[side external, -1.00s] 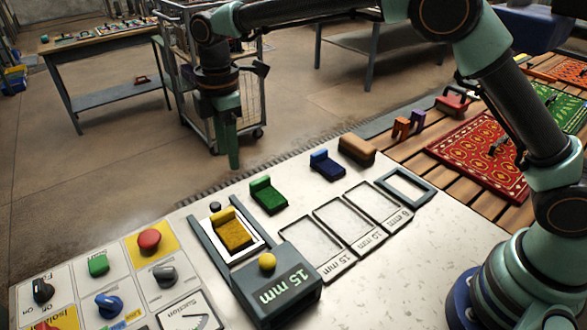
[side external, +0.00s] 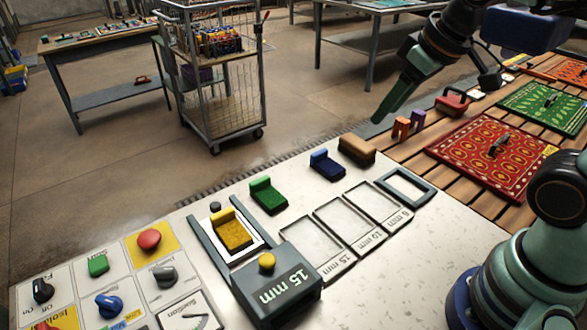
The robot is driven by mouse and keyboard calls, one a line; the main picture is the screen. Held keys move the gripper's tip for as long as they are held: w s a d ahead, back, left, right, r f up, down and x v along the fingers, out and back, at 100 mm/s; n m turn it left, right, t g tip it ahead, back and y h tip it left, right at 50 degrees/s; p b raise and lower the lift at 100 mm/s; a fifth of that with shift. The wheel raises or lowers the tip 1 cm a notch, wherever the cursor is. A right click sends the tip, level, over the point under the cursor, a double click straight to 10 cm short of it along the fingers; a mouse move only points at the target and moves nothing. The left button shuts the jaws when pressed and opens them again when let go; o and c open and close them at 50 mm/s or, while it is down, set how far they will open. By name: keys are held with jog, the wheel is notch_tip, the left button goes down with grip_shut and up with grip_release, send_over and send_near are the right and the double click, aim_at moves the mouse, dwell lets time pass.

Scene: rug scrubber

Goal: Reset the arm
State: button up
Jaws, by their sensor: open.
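My gripper (side external: 388,108) is in the upper right of the side view, raised above the back edge of the work table and empty. Its green fingers point down and to the left, and they overlap one another from this side. The jaws are open. My arm reaches back from its base at the lower right, with its upper part cut off by the top of the picture. The fingertips appear near the orange and purple clips (side external: 409,125) and the tan block (side external: 357,149), apparently touching neither.
The yellow brush (side external: 233,232) sits in the holder behind the 15 mm block (side external: 277,285). Green (side external: 268,196) and blue (side external: 327,164) brushes stand along the back. Red (side external: 490,150) and green (side external: 545,105) rugs lie on slats at right. A control panel (side external: 120,265) is at left.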

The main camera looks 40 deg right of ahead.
jog(key=shift+s+d+f+m, duration=0.3)
jog(key=shift+s+f+m, duration=0.05)
jog(key=shift+s, duration=0.15)
jog(key=shift+s+d+f+m, duration=0.3)
jog(key=shift+s+m, duration=0.05)
jog(key=shift+s, duration=0.1)
